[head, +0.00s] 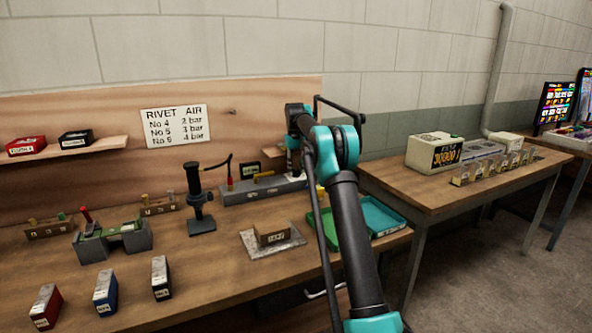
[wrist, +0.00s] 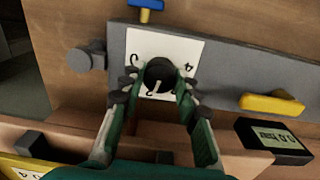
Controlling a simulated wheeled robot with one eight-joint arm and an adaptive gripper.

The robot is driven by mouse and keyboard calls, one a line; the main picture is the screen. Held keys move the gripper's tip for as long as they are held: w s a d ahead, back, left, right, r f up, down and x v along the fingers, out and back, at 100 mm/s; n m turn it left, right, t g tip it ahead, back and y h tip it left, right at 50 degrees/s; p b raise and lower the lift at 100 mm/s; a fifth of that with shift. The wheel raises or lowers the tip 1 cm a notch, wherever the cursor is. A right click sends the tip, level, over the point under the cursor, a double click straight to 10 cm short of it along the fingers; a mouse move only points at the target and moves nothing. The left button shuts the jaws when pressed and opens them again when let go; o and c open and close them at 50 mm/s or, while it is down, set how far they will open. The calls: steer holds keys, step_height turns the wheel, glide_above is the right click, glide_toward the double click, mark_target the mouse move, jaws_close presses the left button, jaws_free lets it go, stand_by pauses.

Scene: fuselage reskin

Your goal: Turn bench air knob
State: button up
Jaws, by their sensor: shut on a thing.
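The bench air knob (wrist: 160,73) is round and black, in front of a white dial plate (wrist: 140,45) with digits on a grey panel (wrist: 225,70). My gripper (wrist: 160,86) has its green fingers on either side of the knob, shut on it. The knob's pointer direction is hard to tell. A small black readout (wrist: 274,140) sits right of the knob; its text is upside down and too small to read surely.
A sign (head: 176,126) lists rivet air: No 4 2 bar, No 5 3 bar, No 6 4 bar. A yellow lever (wrist: 272,104) and blue handle (wrist: 146,3) are near the knob.

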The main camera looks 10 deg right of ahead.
mark_target(295, 170)
steer(key=shift+m, duration=0.3)
steer(key=o, duration=1.2)
steer(key=shift+c, duration=0.2)
steer(key=shift+r, duration=0.15)
step_height(295, 170, up, 12)
steer(key=shift+a, duration=0.15)
steer(key=shift+s, duration=0.1)
